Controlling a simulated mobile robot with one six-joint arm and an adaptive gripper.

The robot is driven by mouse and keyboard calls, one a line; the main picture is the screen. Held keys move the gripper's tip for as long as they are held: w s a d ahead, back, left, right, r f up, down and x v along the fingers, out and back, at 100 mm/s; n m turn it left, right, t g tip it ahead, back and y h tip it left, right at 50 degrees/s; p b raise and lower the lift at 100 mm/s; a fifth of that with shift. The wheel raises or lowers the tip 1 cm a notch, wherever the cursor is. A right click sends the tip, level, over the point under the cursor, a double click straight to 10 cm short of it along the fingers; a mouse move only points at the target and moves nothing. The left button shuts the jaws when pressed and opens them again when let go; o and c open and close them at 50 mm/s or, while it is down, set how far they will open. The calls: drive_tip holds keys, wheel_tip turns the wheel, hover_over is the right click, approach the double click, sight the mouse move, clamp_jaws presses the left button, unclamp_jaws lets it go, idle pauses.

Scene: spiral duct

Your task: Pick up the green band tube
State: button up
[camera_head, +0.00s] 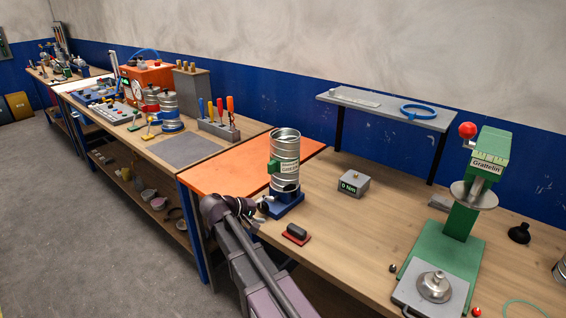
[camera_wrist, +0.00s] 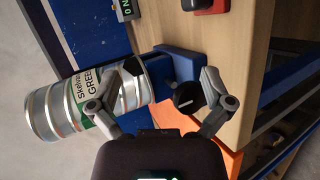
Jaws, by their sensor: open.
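A silver ribbed tube (camera_head: 286,145) with a white label and a green patch on its side stands upright on a blue stand (camera_head: 288,208). My gripper (camera_head: 264,209) is open, low at the front of the stand. In the wrist view my gripper (camera_wrist: 160,100) has its fingers wide apart. The left finger overlaps the tube's lower end; I cannot tell whether it touches. A dark round knob (camera_wrist: 187,97) on the stand shows between the fingers.
A grey box with a green display (camera_head: 353,184) and a red-based block (camera_head: 296,234) lie on the bench nearby. A green press (camera_head: 462,220) stands at the right. An orange mat (camera_head: 235,170) lies left of the stand.

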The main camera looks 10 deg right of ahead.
sight(268, 169)
drive_tip(key=w+a+r+n+t+h, duration=0.1)
drive_tip(key=w+a+r+t+h, duration=0.2)
drive_tip(key=a+r, duration=0.5)
drive_tip(key=w+a+h, duration=0.1)
drive_tip(key=w, duration=0.1)
drive_tip(key=shift+w, duration=0.4)
drive_tip(key=x, duration=0.8)
drive_tip(key=shift+w+d, duration=0.15)
drive_tip(key=shift+d, duration=0.05)
drive_tip(key=shift+d, duration=0.1)
drive_tip(key=shift+w+r+x, duration=0.1)
drive_tip(key=shift+r+x, duration=0.05)
drive_tip(key=shift+x, duration=1.15)
drive_tip(key=shift+w+r+x, duration=0.1)
drive_tip(key=shift+r+x, duration=0.05)
drive_tip(key=shift+x, duration=1.1)
